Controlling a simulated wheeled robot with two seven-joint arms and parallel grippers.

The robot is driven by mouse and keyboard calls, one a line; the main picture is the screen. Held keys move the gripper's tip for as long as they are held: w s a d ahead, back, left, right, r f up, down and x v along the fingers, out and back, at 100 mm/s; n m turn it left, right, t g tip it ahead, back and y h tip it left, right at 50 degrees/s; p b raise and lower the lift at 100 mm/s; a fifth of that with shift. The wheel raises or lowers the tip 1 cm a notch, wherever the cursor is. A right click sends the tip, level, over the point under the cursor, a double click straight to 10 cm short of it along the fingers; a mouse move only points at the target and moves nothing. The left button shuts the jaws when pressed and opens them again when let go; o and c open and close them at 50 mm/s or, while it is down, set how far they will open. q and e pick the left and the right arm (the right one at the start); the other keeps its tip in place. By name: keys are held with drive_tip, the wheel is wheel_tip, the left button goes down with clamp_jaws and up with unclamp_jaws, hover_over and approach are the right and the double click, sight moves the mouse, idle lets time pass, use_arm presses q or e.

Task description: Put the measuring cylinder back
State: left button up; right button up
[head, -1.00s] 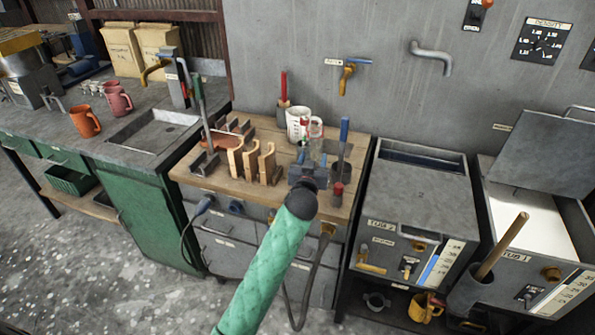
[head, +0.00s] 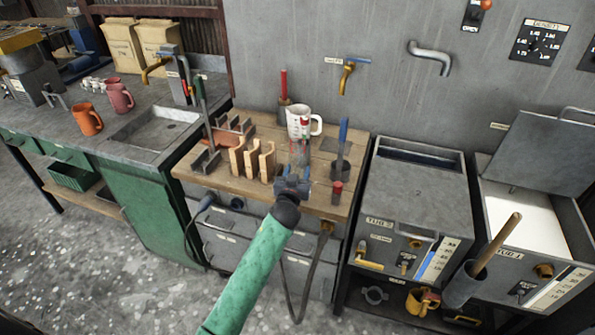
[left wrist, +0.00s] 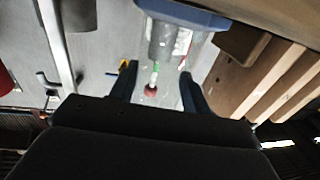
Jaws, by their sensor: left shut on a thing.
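The measuring cylinder (head: 299,153) is clear and hard to make out in the head view. A thin stem with a red top (head: 305,122) shows at it. My left gripper (head: 292,184) is shut on the cylinder, at the front part of the wooden bench top (head: 225,185). In the left wrist view the cylinder (left wrist: 166,45) lies between my two dark fingers (left wrist: 157,85), with a green and red piece inside or behind it. I cannot tell whether its foot touches the bench. My right gripper is not in view.
Wooden slotted blocks (head: 252,160) stand left of my gripper. A white mug (head: 303,122) stands behind. A dark pot (head: 341,171) with a blue-handled tool and a red-topped item (head: 336,192) stand to the right. A dark square patch (head: 337,145) on the bench is clear.

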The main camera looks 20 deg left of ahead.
use_arm(q)
drive_tip(key=shift+f, duration=0.1)
drive_tip(key=o, duration=1.5)
drive_tip(key=shift+c, duration=0.2)
